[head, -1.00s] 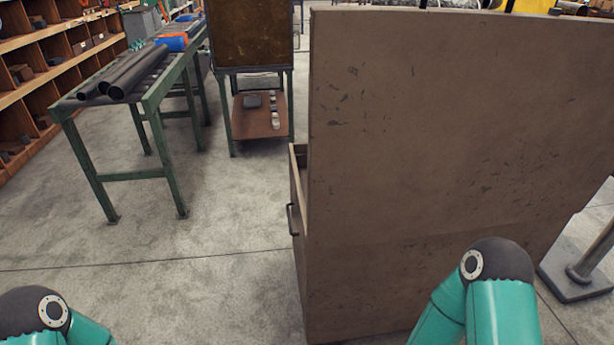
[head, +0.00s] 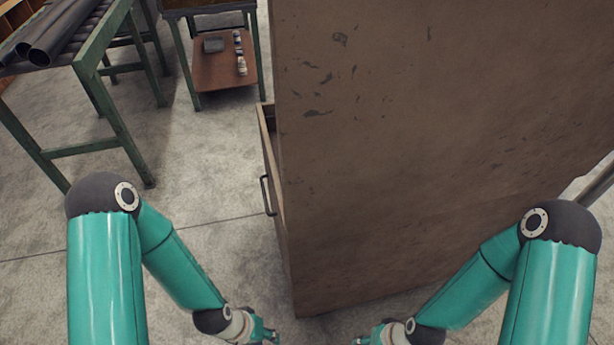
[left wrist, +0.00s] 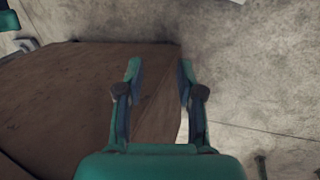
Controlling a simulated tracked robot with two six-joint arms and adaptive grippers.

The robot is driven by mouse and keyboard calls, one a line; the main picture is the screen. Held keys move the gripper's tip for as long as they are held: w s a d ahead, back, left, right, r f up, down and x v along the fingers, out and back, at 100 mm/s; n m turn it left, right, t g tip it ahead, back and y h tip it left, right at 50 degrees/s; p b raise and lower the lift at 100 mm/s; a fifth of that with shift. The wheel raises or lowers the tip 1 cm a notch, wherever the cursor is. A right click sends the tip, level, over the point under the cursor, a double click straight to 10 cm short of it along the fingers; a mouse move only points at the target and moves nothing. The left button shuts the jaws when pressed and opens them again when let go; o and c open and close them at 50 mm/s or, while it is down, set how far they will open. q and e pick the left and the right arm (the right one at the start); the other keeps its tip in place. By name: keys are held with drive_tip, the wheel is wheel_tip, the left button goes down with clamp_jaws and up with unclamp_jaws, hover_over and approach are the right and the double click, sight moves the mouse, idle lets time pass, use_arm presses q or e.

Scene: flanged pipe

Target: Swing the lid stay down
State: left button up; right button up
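I cannot make out the lid stay in either view. My left gripper (head: 265,338) is low in the head view, in front of the chest's lower edge. In the left wrist view its fingers (left wrist: 158,66) are apart and empty, with brown surface behind them. My right gripper (head: 365,339) is cut off at the bottom edge.
A green roller table (head: 95,50) with dark pipes (head: 65,30) stands at the upper left. A green-legged stand with a brown shelf (head: 220,70) is behind it. A grey post (head: 595,183) is at the right edge. Concrete floor is clear left of the chest.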

use_arm(q)
drive_tip(key=w+a+r+n+t+h+b, duration=0.2)
drive_tip(key=w+r+n+t+h+b, duration=0.15)
drive_tip(key=w+r+n, duration=0.4)
drive_tip(key=w+a+r+n+t+h+b, duration=0.2)
drive_tip(key=w+r+n+h+b, duration=0.25)
drive_tip(key=r, duration=0.65)
drive_tip(key=w+a+r+n+t+h+b, duration=0.3)
drive_tip(key=w+r+n+b, duration=0.25)
drive_tip(key=r, duration=0.35)
drive_tip(key=x, duration=0.5)
drive_tip(key=p+x, duration=0.1)
drive_tip(key=x, duration=1.1)
drive_tip(key=shift+w+a+r+p, duration=0.1)
drive_tip(key=shift+w+r+p, duration=0.1)
drive_tip(key=shift+r+p, duration=0.1)
drive_tip(key=shift+f, duration=0.1)
clamp_jaws()
